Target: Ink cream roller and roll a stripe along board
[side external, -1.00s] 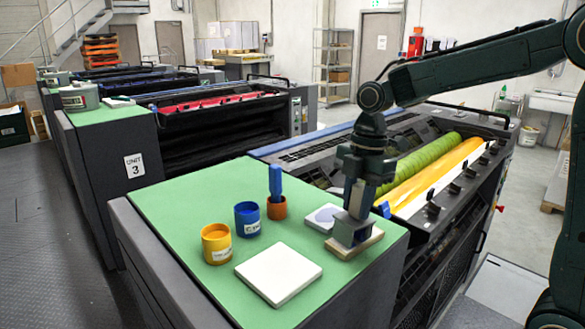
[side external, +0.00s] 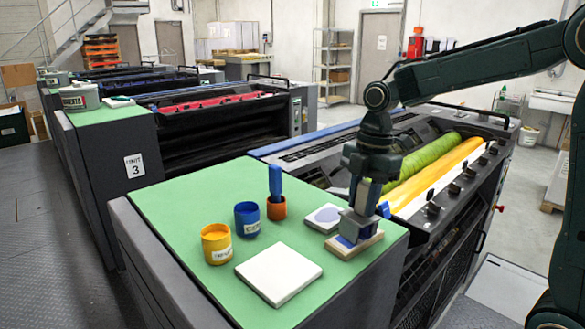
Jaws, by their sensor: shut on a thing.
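My gripper (side external: 360,222) is shut at the right end of the green top, low over a small tan block (side external: 368,246). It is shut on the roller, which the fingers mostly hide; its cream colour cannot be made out. A dark blue patch (side external: 344,241) shows under the fingers on the block's left part. A white plate with a pale lilac disc (side external: 324,215) lies just left of my gripper. A thick white square board (side external: 279,273) lies flat at the front, left of and nearer than the tan block.
A yellow ink pot (side external: 216,245), a blue pot (side external: 247,219) and an orange pot (side external: 277,209) with a blue-handled tool (side external: 275,181) upright in it stand left of the plate. The green top (side external: 180,205) is free at left. The press (side external: 445,180) rises behind my gripper.

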